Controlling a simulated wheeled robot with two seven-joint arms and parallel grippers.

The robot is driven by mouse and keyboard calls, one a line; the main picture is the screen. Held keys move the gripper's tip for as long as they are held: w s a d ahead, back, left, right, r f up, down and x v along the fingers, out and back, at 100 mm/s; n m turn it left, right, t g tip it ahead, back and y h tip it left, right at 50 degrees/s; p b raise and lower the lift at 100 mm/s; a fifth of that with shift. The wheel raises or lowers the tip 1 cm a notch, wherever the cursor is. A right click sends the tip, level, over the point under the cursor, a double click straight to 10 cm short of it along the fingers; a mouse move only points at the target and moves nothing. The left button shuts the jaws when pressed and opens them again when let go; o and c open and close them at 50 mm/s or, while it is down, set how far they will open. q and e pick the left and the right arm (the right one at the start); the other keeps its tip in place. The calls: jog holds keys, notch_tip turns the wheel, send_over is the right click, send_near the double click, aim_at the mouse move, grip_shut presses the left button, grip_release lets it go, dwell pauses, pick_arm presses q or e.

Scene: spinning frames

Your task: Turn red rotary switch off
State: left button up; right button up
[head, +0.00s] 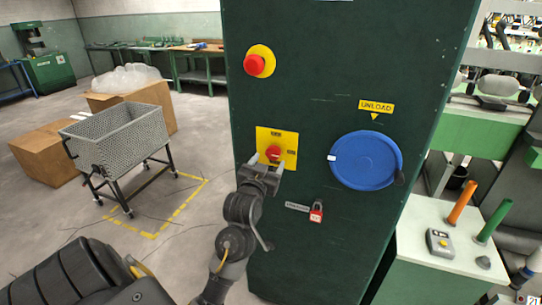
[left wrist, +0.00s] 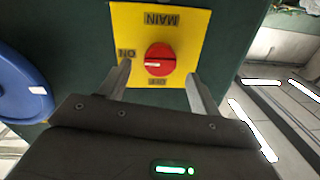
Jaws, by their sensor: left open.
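The red rotary switch (head: 273,153) sits on a yellow square plate (head: 289,140) on the dark green cabinet front. In the left wrist view the red knob (left wrist: 160,59) shows a white mark on its left side, toward the ON label (left wrist: 127,54); the OFF label (left wrist: 157,82) is below it, upside down. My left gripper (head: 270,168) is at the plate. In the left wrist view its open fingers (left wrist: 157,85) stand on either side of the knob's lower side, with gaps to the knob. My right gripper is not in view.
A wire cart (head: 118,137) stands left on open floor. A pale green table (head: 450,255) is at right.

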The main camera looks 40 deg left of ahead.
aim_at(273, 155)
pick_arm(q)
jog(key=shift+p+x, duration=0.3)
jog(key=shift+x, duration=1.3)
jog(key=c, duration=1)
